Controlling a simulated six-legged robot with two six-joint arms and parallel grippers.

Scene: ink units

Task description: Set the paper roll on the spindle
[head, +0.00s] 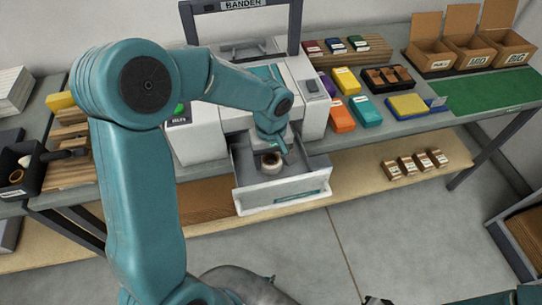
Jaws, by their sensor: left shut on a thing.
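The paper roll (271,162), small and pale with a dark centre, shows in the open drawer of the white banding machine (196,135). My left gripper (273,147) reaches down into this drawer (283,197) from above and is shut on the roll, covering part of it. The roll looks roughly upright, near the middle of the drawer. The spindle is not visible; I cannot tell whether the roll is around it or above it.
Behind the drawer stands the machine's dark frame marked BANDER (241,5). Coloured boxes (340,115) and a dark tray (386,79) lie to its right. Open cartons (473,50) and a green mat (490,90) are further right. Small brown blocks (407,164) sit on the lower shelf. The floor in front is clear.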

